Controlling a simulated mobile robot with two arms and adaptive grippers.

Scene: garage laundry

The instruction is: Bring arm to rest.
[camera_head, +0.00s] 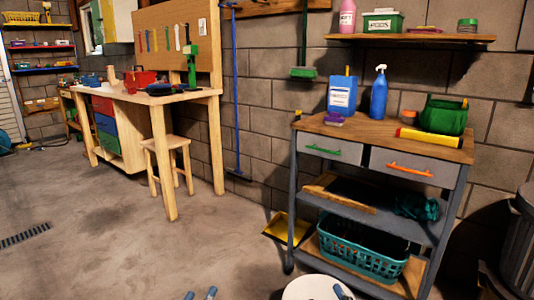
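My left gripper (200,294) shows only its two blue-grey fingertips at the bottom edge, left of the middle. The tips are apart with bare floor between them, so it looks open and empty. My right gripper (341,292) shows only as a small blue-grey tip at the bottom edge, in front of a white round surface. Its other finger is not clear, and I cannot tell whether it is open or shut. Both arms are otherwise out of view below the picture.
A grey cart (287,232) with a wooden top stands close ahead on the right, holding a teal basket (360,255). A wooden workbench (160,127) and stool (166,144) stand at the back left. A dark bin (519,250) is at the right edge. The left floor is clear.

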